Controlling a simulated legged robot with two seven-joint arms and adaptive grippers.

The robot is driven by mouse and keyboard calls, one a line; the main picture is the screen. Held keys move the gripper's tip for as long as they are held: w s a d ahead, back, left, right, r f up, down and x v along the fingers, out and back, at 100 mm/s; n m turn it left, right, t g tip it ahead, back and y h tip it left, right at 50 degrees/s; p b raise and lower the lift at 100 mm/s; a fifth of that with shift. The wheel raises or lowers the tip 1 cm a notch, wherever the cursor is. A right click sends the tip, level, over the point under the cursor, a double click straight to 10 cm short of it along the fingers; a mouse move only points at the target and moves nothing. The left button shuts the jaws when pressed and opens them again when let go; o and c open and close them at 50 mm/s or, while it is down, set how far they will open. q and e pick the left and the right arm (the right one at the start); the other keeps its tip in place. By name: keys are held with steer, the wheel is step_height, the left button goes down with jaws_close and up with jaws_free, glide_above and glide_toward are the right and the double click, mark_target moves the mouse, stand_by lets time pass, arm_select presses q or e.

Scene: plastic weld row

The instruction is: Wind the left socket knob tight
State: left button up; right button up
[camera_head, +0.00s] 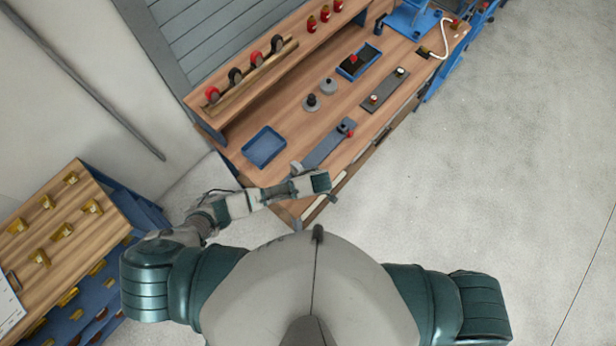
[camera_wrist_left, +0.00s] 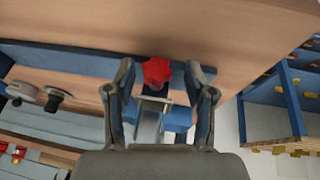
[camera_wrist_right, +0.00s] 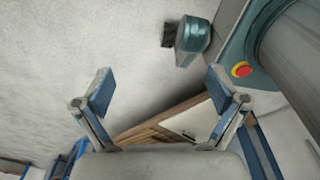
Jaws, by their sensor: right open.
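In the left wrist view a red knob (camera_wrist_left: 157,72) shows between the fingertips of my left gripper (camera_wrist_left: 161,78), at the edge of a blue bar (camera_wrist_left: 75,60). The fingers stand apart on both sides of the knob, with a visible gap on its right. I cannot tell how far below the fingertips it lies. In the head view a red knob (camera_head: 350,133) sits near the right end of a grey-blue fixture (camera_head: 325,146); my left arm covers the near left area. I cannot tell whether both views show the same knob. My right gripper (camera_wrist_right: 160,92) is open and empty.
A blue tray (camera_head: 264,147), a black knob (camera_head: 311,101), a grey disc (camera_head: 328,87) and a dark plate (camera_head: 385,91) are on the bench. A rack of knobs (camera_head: 255,72) stands behind. Open floor (camera_head: 500,170) lies to the right.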

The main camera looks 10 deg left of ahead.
arm_select(q)
steer(key=shift+a, duration=0.45)
steer(key=c, duration=0.9)
steer(key=shift+d+f, duration=0.1)
steer(key=shift+d, duration=0.2)
jaws_close()
steer(key=shift+s+d, duration=0.1)
steer(key=shift+d, duration=0.75)
steer(key=shift+a, duration=0.45)
steer(key=shift+w+d+r, duration=0.15)
steer(key=shift+w+r, duration=0.05)
steer(key=shift+w, duration=0.1)
arm_select(e)
steer(key=shift+a, duration=0.15)
